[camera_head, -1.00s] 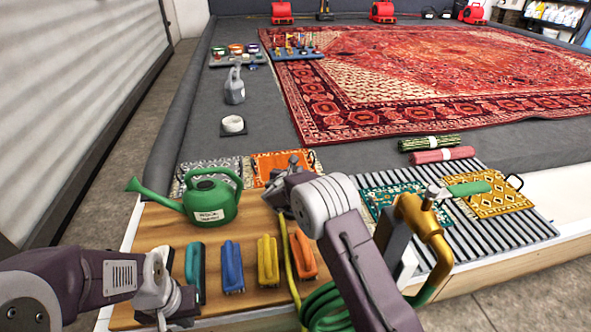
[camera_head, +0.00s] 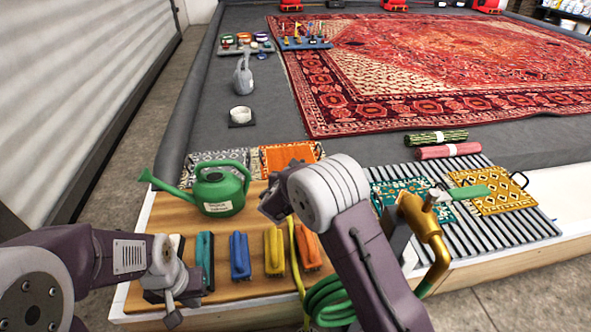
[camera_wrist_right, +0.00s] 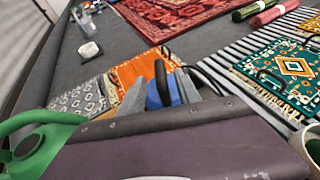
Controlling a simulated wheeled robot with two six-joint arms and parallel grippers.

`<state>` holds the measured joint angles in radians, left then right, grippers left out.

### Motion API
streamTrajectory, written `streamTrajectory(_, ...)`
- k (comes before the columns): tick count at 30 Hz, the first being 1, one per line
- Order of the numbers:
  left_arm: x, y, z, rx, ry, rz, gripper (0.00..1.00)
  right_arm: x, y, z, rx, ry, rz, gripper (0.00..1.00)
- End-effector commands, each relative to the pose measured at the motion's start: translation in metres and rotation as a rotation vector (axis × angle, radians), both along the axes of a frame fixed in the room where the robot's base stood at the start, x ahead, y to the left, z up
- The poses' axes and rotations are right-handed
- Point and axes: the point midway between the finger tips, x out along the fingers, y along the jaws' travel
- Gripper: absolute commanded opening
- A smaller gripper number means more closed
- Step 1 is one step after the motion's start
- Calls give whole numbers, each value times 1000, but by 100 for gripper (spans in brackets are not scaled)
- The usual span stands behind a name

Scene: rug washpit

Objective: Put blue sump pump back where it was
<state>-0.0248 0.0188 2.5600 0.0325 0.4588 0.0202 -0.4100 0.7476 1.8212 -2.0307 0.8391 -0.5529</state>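In the right wrist view a blue body with a black handle (camera_wrist_right: 153,97), which looks like the blue sump pump, shows between the grey fingers of my right gripper (camera_wrist_right: 158,84). A finger lies on each side of it; whether they press on it I cannot tell. In the head view my right gripper (camera_head: 272,205) is over the wooden board (camera_head: 180,218), right of the green watering can, and my own arm hides the pump. My left gripper (camera_head: 172,300) is at the board's front left, left of the teal brush; its fingers are unclear.
The green watering can (camera_head: 218,195) stands close to my right gripper. Teal (camera_head: 204,262), blue (camera_head: 240,257), yellow (camera_head: 274,252) and orange (camera_head: 308,250) brushes line the board. An orange mat (camera_head: 285,155) lies beyond it. A brass tap (camera_head: 430,235) and green hose (camera_head: 325,305) are at right.

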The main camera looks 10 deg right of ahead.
Motion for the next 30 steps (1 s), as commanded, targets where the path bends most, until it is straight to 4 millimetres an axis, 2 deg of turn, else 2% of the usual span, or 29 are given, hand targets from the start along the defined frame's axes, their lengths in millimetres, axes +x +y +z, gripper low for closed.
streamTrajectory(3, 0, 0, 9, 0, 0, 0, 0, -16, 7, 10, 0, 1, 1, 40)
streamTrajectory(7, 0, 0, 12, 0, 0, 0, 0, -25, 11, 12, 0, 0, 1, 40)
streamTrajectory(22, 0, 0, 14, 0, 0, 0, 0, -27, 11, 14, 0, 0, 0, 40)
streamTrajectory(30, 0, 0, 72, 0, 0, 0, 0, -27, 11, 72, 0, 0, 0, 40)
